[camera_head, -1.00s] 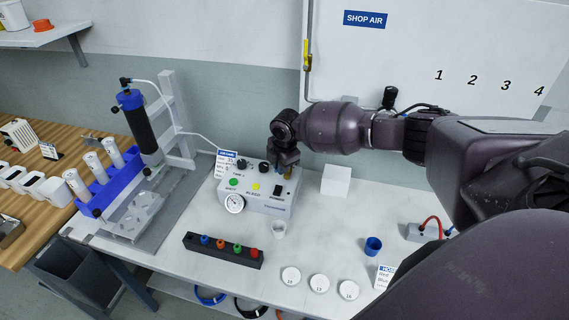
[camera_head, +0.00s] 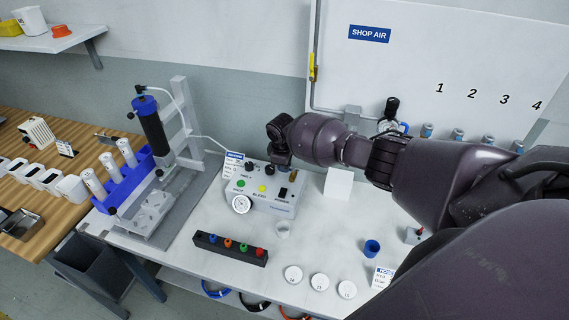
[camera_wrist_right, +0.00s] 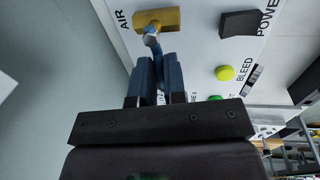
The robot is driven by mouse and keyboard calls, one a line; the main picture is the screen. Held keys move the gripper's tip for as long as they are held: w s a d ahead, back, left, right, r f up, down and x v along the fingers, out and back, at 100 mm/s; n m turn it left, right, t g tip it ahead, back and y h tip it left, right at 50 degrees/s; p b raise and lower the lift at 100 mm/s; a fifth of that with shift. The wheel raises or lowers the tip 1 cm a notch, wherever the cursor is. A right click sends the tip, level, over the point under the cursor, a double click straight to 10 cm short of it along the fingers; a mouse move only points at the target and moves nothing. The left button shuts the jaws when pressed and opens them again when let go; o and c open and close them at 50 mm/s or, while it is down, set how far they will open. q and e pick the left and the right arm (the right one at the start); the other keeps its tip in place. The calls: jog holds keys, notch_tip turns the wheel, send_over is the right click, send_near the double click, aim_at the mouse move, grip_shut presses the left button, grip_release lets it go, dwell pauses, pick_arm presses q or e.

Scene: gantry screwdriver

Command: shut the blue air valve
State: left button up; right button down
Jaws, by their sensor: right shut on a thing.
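The air valve is a brass body (camera_wrist_right: 158,20) beside the word AIR on the white control box (camera_head: 265,205). Its blue lever (camera_wrist_right: 152,42) runs from the body down between the fingers of my right gripper (camera_wrist_right: 160,75), roughly across the body in the wrist view. The fingers are shut on the lever. In the head view my right gripper (camera_head: 281,160) is over the back right of the box. It hides most of the valve there, and a bit of brass (camera_head: 293,176) shows beside it. My left gripper is not in view.
The box carries a yellow BLEED button (camera_wrist_right: 225,73), a black POWER switch (camera_wrist_right: 240,23) and a gauge (camera_head: 242,204). A white block (camera_head: 338,188) stands to the right of the box.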

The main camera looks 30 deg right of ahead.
jog(key=shift+s+f+m, duration=0.1)
jog(key=shift+f+m, duration=0.2)
jog(key=shift+m, duration=0.4)
jog(key=c, duration=1.2)
grip_release()
jog(key=shift+r, duration=0.15)
jog(key=shift+w+r, duration=0.15)
jog(key=shift+w, duration=0.05)
jog(key=r, duration=0.3)
jog(key=a+r+p, duration=0.1)
jog(key=r, duration=0.3)
jog(key=s+r, duration=0.1)
jog(key=r, duration=0.2)
jog(key=shift+a+r, duration=0.2)
